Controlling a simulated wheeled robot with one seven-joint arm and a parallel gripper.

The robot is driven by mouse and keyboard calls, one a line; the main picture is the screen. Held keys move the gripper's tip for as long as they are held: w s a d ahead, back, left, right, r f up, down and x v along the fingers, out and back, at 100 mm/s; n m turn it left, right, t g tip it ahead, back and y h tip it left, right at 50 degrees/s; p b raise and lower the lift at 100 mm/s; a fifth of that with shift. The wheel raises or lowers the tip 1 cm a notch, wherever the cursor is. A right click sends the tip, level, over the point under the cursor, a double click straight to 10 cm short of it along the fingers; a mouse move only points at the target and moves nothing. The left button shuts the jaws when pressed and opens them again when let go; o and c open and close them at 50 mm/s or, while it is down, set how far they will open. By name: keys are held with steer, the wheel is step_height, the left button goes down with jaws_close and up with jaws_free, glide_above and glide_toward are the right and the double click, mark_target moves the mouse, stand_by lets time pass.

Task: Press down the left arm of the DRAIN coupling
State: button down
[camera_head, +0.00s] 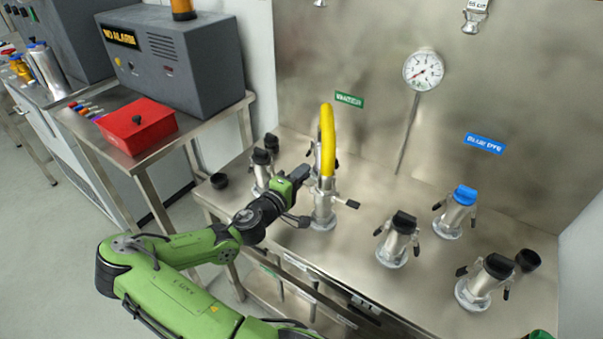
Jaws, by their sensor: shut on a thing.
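The coupling with the yellow hose (327,140) on it stands upright on the steel bench; its metal body (324,207) is in the middle of the head view. I cannot read a DRAIN label on it. Its right arm (348,203) sticks out to the right with a black tip. My gripper (302,176) is at the coupling's left side, shut, where the left arm is. The fingers and wrist mostly hide the left arm, so its angle cannot be told.
Several capped couplings stand on the bench: one with a blue cap (464,195), black-capped ones (398,240) to the right, others behind my gripper (262,165). A gauge (423,70) is on the back panel. A side table holds a red box (137,126) and grey alarm unit (178,68).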

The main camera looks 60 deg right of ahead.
steer(key=f+n+p, duration=0.1)
steer(key=n, duration=0.1)
steer(key=n+p, duration=0.1)
steer(key=n, duration=0.1)
steer(key=f+n+p, duration=0.1)
steer(key=n+p, duration=0.1)
steer(key=shift+s+f, duration=0.35)
steer(key=n+p, duration=0.1)
steer(key=n, duration=0.1)
steer(key=s+f+n+p, duration=0.1)
steer(key=shift+a+f+n, duration=0.1)
steer(key=shift+n, duration=0.3)
steer(key=shift+s+a+f+n+p, duration=0.1)
steer(key=shift+s+f+n+p, duration=0.15)
steer(key=shift+n+p, duration=0.4)
steer(key=shift+s+f+n+p, duration=0.25)
steer(key=shift+n+p, duration=0.1)
steer(key=shift+n, duration=0.5)
steer(key=c, duration=1.2)
jaws_free()
